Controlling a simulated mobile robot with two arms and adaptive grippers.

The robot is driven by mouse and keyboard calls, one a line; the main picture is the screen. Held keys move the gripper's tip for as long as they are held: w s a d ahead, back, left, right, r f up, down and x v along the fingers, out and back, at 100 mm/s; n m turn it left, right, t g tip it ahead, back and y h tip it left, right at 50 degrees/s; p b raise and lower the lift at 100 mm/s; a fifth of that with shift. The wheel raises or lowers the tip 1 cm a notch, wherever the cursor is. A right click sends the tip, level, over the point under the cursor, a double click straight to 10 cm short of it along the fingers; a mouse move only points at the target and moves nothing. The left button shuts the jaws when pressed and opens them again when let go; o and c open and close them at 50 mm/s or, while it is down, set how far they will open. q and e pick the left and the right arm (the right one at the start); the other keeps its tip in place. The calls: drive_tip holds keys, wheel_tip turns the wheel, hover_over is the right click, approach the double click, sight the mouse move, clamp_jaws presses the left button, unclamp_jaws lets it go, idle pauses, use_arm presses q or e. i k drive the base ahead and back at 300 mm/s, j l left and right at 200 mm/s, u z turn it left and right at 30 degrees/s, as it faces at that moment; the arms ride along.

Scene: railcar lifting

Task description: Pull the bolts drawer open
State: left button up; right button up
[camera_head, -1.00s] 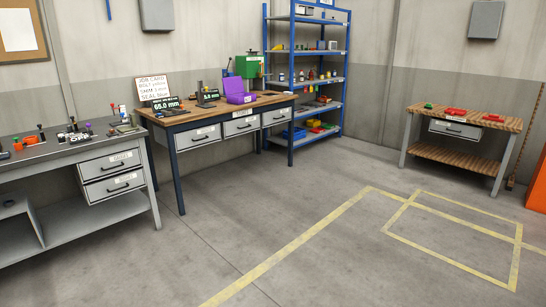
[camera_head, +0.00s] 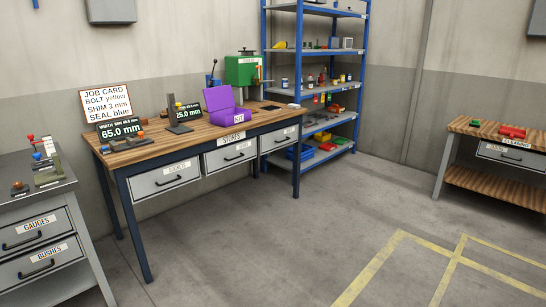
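The wooden-topped bench (camera_head: 205,139) has three grey drawers under its top, each with a dark handle. The left drawer (camera_head: 150,188), the middle drawer (camera_head: 222,163) and the right drawer (camera_head: 268,142) all look closed. Their small labels are too blurred to read, so I cannot tell which is the bolts drawer. The grey bench at the left has a GAUGES drawer (camera_head: 15,229) and a BUSHES drawer (camera_head: 15,272), both closed. Neither of my grippers is in view.
On the wooden bench are a purple case (camera_head: 222,112), a green machine (camera_head: 242,70) and a job card (camera_head: 107,99). A blue shelf rack (camera_head: 358,80) stands behind. A smaller workbench (camera_head: 505,188) is at the right. The floor (camera_head: 290,245) before the wooden bench is clear.

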sight(271, 141)
drive_tip(key=i, duration=2.7)
